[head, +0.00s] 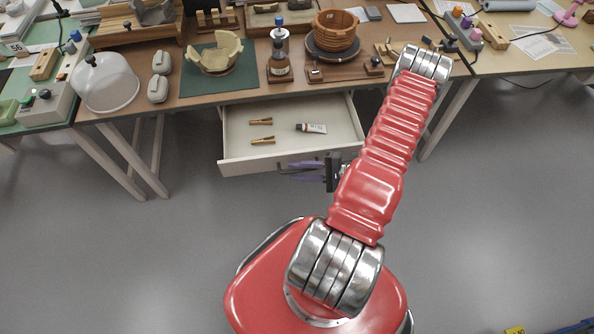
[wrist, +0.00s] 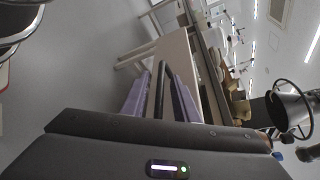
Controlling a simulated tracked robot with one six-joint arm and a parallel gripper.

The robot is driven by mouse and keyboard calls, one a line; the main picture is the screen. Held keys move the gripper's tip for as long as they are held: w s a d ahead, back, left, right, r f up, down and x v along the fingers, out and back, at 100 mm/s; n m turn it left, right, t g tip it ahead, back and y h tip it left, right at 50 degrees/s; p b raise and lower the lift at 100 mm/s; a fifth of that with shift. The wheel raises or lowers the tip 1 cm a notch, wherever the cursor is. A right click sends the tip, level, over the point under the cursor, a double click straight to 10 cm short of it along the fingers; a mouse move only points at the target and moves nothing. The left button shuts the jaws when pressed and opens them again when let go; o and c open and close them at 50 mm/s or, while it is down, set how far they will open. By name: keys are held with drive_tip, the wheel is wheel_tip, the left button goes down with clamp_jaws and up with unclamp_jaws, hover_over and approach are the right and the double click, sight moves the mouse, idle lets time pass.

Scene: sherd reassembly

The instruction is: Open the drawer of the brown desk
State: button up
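The brown desk (head: 200,98) stands across the head view. Its pale drawer (head: 345,125) is pulled out, so its inside shows. Two brass-coloured pieces (head: 262,141) and a small tube (head: 312,128) lie in it. My gripper (head: 292,171) is low at the outer side of the drawer front, right of its middle, with its purple fingers pointing left along it. In the wrist view the fingers (wrist: 160,92) stand apart, with dark parts between them, close to the pale drawer front (wrist: 173,55).
Other tables stand left and right. The grey floor (head: 130,260) in front is clear.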

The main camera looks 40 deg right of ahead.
drive_tip(key=shift+w+a, duration=0.1)
clamp_jaws()
idle(0.3)
drive_tip(key=shift+f, duration=0.1)
idle(1.1)
